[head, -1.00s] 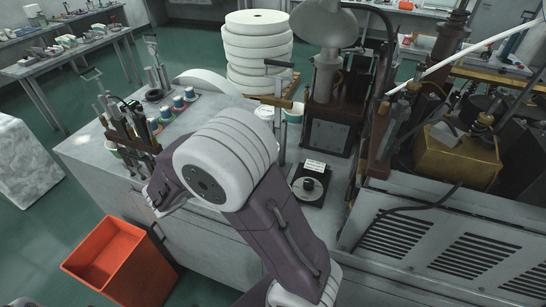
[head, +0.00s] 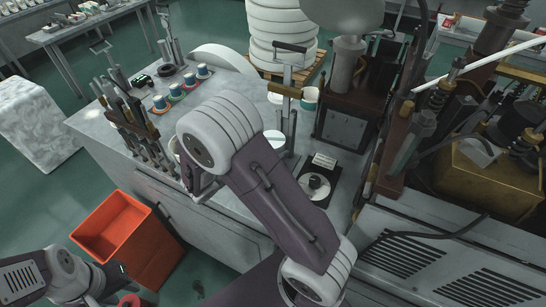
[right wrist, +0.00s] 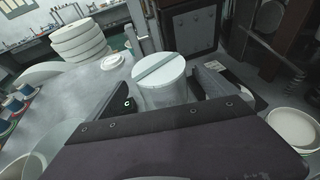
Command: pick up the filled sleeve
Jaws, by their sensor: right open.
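The filled sleeve (right wrist: 163,92) is a pale upright cylinder with a whitish, level top in the right wrist view. A flat grey-green strip (right wrist: 160,68) lies across its top. My right gripper (right wrist: 166,100) is open, with one finger on each side of the sleeve and the sleeve between them. I cannot tell whether the fingers touch it.
A rack of upright tools (head: 130,120) and several blue-topped spools (head: 180,85) stand on the bench's left. White bowls (right wrist: 292,128) are close to the right gripper. An orange bin (head: 112,228) stands on the floor.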

